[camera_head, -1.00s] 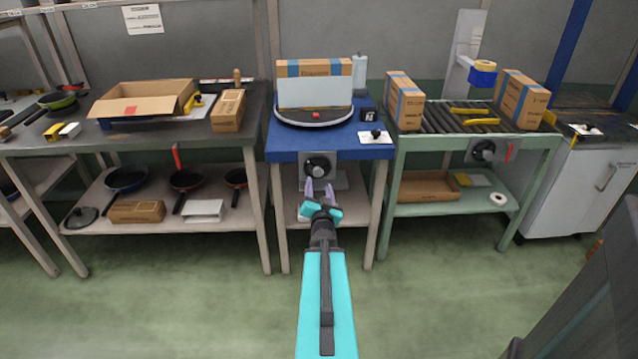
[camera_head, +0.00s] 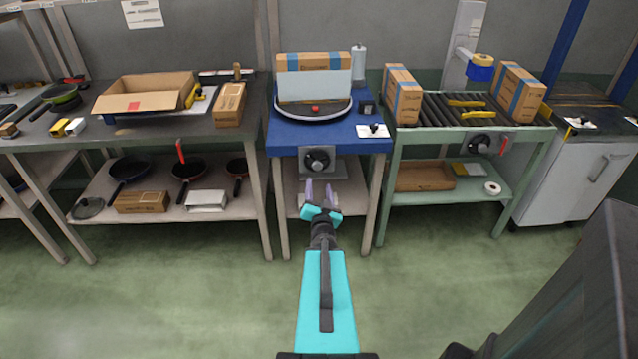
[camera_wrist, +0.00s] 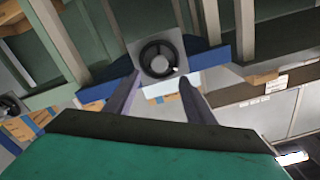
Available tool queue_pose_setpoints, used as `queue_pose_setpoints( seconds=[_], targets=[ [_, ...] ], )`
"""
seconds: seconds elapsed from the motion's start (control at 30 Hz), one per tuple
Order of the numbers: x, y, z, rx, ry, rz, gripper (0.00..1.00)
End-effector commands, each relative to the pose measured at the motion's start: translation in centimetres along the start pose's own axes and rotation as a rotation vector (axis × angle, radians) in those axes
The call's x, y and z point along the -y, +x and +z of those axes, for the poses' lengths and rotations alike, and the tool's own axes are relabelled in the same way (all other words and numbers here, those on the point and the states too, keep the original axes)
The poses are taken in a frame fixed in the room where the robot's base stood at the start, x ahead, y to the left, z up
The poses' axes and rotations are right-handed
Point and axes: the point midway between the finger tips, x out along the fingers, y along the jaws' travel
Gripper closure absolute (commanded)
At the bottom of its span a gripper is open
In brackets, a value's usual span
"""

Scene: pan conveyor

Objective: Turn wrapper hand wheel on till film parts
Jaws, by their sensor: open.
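The black hand wheel (camera_head: 317,160) sits on a grey plate on the front of the blue wrapper table (camera_head: 285,142). On the table a box (camera_head: 315,62) with a pale film or sheet (camera_head: 314,86) across its front stands on a round turntable (camera_head: 312,115). My gripper (camera_head: 321,193) is open and empty, in front of and below the wheel in the head view. In the wrist view the wheel (camera_wrist: 159,61) shows beyond and between my two fingers (camera_wrist: 155,92), apart from them. Whether the film is whole is too small to tell.
A roller conveyor (camera_head: 440,111) with boxes stands on the right, with another black wheel (camera_head: 480,144) on its front. A bench on the left holds an open carton (camera_head: 140,100); pans (camera_head: 188,171) lie on its lower shelf. The green floor (camera_head: 200,290) in front is clear.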

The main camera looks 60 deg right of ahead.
Motion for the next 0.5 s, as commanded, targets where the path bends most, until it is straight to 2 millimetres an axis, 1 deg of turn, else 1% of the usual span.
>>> queue_pose_setpoints(
  seconds=[0.03, 0.5],
  targets=[
    [0.1, -0.2, -0.3, 0.000, 0.000, 0.000, 0.51],
    [0.2, -2.5, -0.3, 0.000, -0.001, 0.000, 0.51]
  ],
)
